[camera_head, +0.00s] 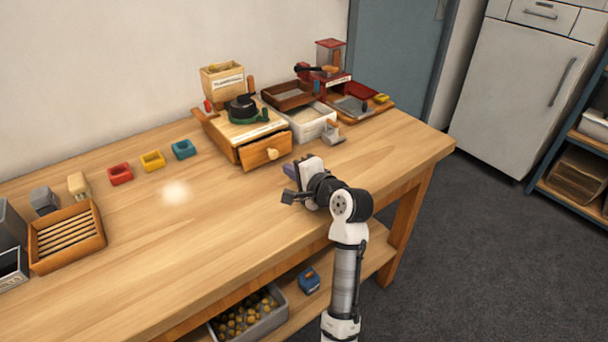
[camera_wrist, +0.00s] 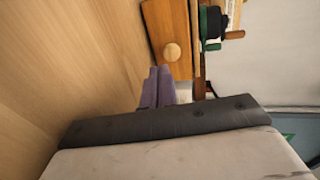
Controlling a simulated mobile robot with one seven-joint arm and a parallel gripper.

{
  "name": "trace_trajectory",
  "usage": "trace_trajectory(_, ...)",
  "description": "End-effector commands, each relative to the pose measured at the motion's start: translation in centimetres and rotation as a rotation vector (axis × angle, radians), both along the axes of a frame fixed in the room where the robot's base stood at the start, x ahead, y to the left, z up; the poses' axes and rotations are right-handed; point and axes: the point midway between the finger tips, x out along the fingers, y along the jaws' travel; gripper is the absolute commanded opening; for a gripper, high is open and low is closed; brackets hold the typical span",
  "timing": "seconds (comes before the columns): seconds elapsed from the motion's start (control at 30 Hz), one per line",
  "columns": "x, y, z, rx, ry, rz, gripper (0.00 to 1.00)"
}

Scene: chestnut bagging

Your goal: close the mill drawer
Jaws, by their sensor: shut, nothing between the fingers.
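The wooden mill (camera_head: 236,130) stands on the bench, with a dark crank and green base on top. Its drawer (camera_head: 265,151) faces the front right and has a round pale knob (camera_head: 273,153). The drawer front appears to stand out a little from the body; how far is hard to tell. In the wrist view, the drawer front (camera_wrist: 164,28) and knob (camera_wrist: 172,51) are just beyond my fingertips. My gripper (camera_head: 290,171) is shut and empty, to the front right of the drawer. Its purple fingers (camera_wrist: 158,86) point toward the drawer, apart from the knob.
A white box (camera_head: 307,122) and a metal scoop (camera_head: 333,133) stand right of the mill. Red, yellow and blue cups (camera_head: 152,160) line up on its left. A slatted wooden tray (camera_head: 68,235) is at far left. The bench middle is clear.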

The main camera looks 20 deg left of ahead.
Motion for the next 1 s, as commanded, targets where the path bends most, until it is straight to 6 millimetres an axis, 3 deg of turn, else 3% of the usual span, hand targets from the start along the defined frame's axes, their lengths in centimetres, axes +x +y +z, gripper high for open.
trace_trajectory(0.23,2.1,2.7,0.3,0.000,0.000,0.001,0.00)
trace_trajectory(0.77,2.9,3.6,0.3,0.001,0.001,0.000,0.00)
trace_trajectory(1.0,5.1,6.6,0.4,0.000,0.000,0.001,0.00)
